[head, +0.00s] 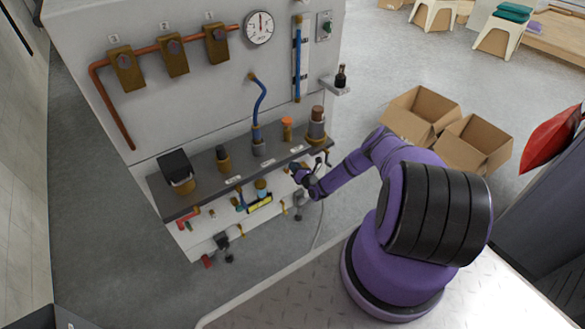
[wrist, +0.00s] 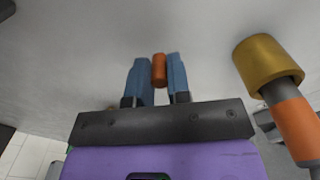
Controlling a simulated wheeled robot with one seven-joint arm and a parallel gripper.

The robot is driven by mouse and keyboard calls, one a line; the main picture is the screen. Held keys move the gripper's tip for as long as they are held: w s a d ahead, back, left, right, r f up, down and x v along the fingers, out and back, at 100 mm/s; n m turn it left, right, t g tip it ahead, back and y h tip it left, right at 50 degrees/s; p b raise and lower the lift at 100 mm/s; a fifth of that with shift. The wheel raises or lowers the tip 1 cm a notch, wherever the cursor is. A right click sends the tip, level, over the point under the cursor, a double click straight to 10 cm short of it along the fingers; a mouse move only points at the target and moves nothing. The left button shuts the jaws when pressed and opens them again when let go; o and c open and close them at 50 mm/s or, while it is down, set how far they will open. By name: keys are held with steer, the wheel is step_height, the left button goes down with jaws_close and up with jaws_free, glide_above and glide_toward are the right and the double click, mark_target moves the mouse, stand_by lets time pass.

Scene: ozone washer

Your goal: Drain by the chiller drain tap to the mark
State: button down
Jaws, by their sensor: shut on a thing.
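My gripper (head: 299,174) is at the front edge of the dark shelf, near its right end; its jaws are too small to read in the head view. In the wrist view my gripper (wrist: 157,80) has its two blue fingers shut on a small orange-brown cylinder (wrist: 159,68), with a pale wall behind. I cannot tell whether this cylinder is the handle of the chiller drain tap. A vertical sight tube (head: 298,60) with blue in it hangs on the panel; its mark is too small to read.
Small taps and fittings hang below the shelf (head: 205,187), including a red-handled one (head: 187,220) and a yellow label (head: 259,204). A brass fitting with an orange band (wrist: 258,62) stands close right of my fingers. Open cardboard boxes (head: 421,112) lie on the floor to the right.

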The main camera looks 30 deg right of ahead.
steer(key=shift+d+f+m, duration=0.35)
steer(key=shift+d+m, duration=0.1)
steer(key=shift+m, duration=0.7)
steer(key=shift+d+f+m, duration=0.35)
steer(key=shift+d+m, duration=0.1)
steer(key=shift+m, duration=0.7)
steer(key=c, duration=1.1)
jaws_free()
